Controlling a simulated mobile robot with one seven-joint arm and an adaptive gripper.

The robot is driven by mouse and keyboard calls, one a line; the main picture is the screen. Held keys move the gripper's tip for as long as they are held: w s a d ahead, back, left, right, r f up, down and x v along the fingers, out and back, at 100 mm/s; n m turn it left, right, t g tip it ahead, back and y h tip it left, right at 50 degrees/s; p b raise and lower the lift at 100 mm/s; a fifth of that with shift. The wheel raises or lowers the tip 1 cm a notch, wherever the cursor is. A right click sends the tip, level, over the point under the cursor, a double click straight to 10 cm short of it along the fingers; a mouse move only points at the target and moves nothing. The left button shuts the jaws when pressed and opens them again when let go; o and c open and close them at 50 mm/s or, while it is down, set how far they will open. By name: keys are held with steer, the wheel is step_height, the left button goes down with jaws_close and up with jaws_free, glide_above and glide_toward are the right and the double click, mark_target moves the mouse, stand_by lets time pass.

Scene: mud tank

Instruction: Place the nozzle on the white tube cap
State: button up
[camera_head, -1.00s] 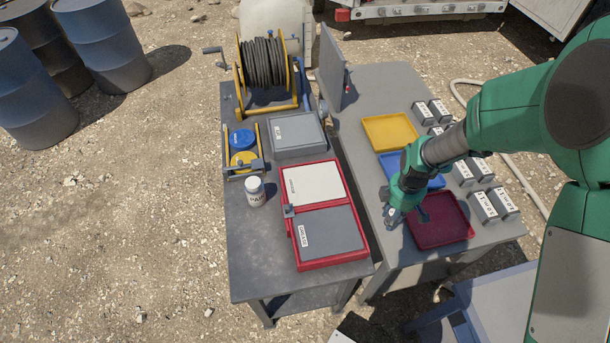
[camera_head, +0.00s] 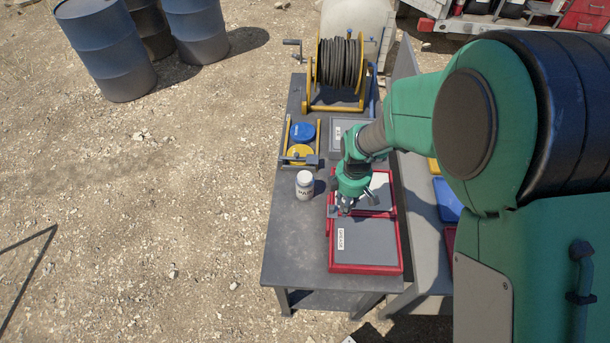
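A small white cylindrical container (camera_head: 304,184) with dark print and a pale top stands upright on the left grey table. It is the only white tube-like thing I can make out. My gripper (camera_head: 358,204) is to its right, pointing down over the red-framed case, with its fingers apart; I see nothing between them. A small grey piece (camera_head: 333,211) is at the left edge of the red case, just left of my gripper. It may be the nozzle or a latch; I cannot tell which. My gripper covers part of the case's pale panel.
The red-framed case (camera_head: 401,250) has a grey labelled front panel. Behind stand a rack with a blue disc (camera_head: 302,132) and a yellow disc (camera_head: 300,152), a grey box (camera_head: 340,137) and a hose reel (camera_head: 340,62). The table's left front (camera_head: 292,252) is clear.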

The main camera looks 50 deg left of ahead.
steer(key=s+a+n, duration=0.1)
steer(key=s+a, duration=0.6)
steer(key=shift+a+r+n+p, duration=0.35)
steer(key=shift+r+n+p, duration=0.05)
steer(key=p, duration=0.1)
glide_above(305, 176)
steer(key=shift+s+f, duration=0.1)
steer(key=shift+f, duration=0.65)
steer(key=shift+f, duration=0.1)
steer(key=shift+f, duration=1.65)
steer(key=shift+f, duration=0.2)
steer(key=o, duration=1.2)
steer(key=shift+c, duration=0.2)
